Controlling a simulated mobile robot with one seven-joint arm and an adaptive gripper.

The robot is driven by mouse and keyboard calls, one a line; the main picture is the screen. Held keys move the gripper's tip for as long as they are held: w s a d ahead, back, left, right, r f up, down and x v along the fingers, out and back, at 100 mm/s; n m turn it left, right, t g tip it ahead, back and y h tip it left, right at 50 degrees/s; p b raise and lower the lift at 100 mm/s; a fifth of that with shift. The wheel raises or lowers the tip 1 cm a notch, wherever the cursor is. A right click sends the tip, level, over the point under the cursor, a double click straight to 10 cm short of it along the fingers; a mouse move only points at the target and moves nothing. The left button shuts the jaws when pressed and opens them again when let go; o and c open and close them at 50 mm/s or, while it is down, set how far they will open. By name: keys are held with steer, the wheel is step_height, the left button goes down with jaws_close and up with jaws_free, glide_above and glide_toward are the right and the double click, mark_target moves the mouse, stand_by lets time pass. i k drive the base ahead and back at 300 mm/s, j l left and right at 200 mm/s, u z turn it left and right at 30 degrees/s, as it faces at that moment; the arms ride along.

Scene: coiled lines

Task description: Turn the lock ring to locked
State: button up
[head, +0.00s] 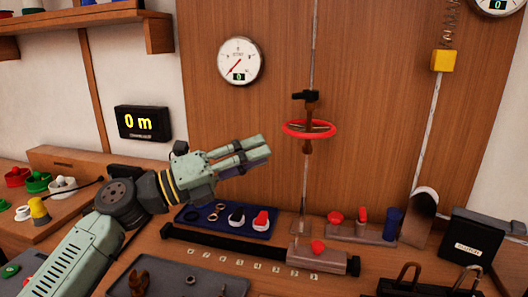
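A red ring (309,129) with a brown hub sits around a vertical line in front of the wooden panel; it may be the lock ring, but I see no locked or unlocked mark. A black clamp-like part (305,96) is just above it. My gripper (266,147) is left of the red ring and a little lower in the picture, its fingers pointing right. The fingers lie close together with a narrow gap along them; nothing shows between them. I cannot tell their opening from this angle. The gripper looks apart from the ring, though depth is unclear.
Below, a long black bar (225,246) ends at a block with a red knob (318,247). A blue tray (188,216) holds rings and small fittings. Red and blue parts stand on a grey rail (345,235). A gauge (240,61) and a "0 m" display (143,122) are behind.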

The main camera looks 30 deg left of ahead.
mark_target(307, 95)
steer(key=k+j, duration=0.8)
steer(key=j, duration=0.15)
